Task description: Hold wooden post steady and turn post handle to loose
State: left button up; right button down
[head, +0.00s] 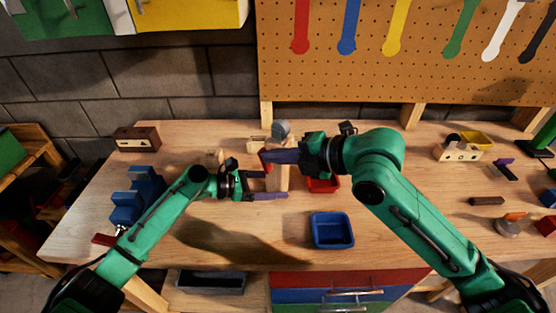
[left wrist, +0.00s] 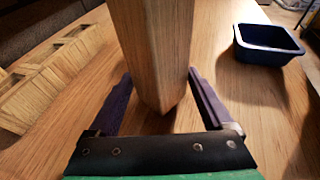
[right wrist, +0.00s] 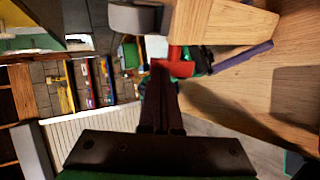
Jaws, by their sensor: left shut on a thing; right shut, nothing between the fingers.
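The wooden post (head: 279,180) stands upright on the workbench, with a grey head (head: 282,130) at its top. My left gripper (head: 277,186) is shut on the post low down. The left wrist view shows the post (left wrist: 155,55) between the two purple fingers. A red handle (head: 265,160) sits at the post's left side near the top. My right gripper (head: 271,157) is shut and empty, its tips close to the red handle. In the right wrist view the closed fingers (right wrist: 160,85) reach toward the red handle (right wrist: 178,64); I cannot tell whether they touch.
A blue vise-like object (head: 138,196) is at the left. The front middle of the bench is mostly clear.

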jog(key=g+h, duration=0.1)
jog(key=a+g+h, duration=0.1)
jog(key=h, duration=0.1)
jog(key=w+r+h, duration=0.1)
jog(key=shift+a+g+h, duration=0.3)
jog(key=shift+g+h, duration=0.1)
jog(key=shift+w+a+f, duration=0.1)
jog(key=shift+w+a, duration=0.15)
jog(key=shift+a, duration=0.25)
jog(key=shift+w+a, duration=0.25)
jog(key=shift+a, duration=0.3)
